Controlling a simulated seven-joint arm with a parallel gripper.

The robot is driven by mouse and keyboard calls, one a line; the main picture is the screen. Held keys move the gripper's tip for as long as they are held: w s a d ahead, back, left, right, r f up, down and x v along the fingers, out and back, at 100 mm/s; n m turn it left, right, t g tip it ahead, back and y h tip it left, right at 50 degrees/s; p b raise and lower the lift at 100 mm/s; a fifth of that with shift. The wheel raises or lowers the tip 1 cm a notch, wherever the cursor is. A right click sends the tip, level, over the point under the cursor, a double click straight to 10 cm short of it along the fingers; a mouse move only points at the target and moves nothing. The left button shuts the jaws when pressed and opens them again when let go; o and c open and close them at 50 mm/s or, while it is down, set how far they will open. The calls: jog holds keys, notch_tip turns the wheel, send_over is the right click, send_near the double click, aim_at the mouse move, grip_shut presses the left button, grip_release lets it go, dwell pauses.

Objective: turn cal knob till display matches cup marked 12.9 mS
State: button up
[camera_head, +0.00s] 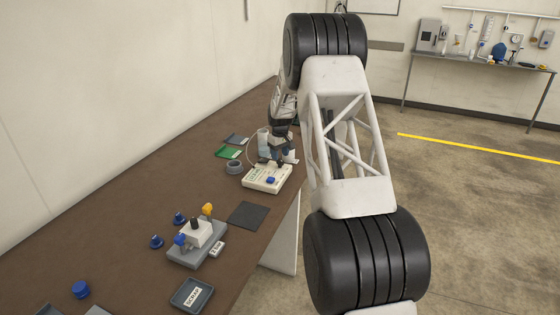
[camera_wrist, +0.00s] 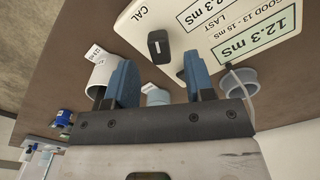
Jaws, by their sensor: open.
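The conductivity meter (camera_wrist: 185,20) is a cream box, partly cut off by the wrist view's top edge. Its green display (camera_wrist: 265,30) reads 12.3 mS, and a white LAST field (camera_wrist: 202,8) also reads 12.3 mS. The black cal knob (camera_wrist: 160,46) with a white mark stands beside the word CAL. The meter also shows in the head view (camera_head: 258,183), partly behind my gripper.
A grey round cup (camera_wrist: 241,82) with a thin tube is by the right finger. A green card (camera_head: 228,152) and a dark mat (camera_head: 247,215) lie on the brown bench. A grey block with knobs (camera_head: 197,250) and a SCRAP tray (camera_head: 192,296) are nearer.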

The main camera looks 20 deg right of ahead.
aim_at(280, 160)
jog(key=shift+f, duration=1.7)
grip_shut()
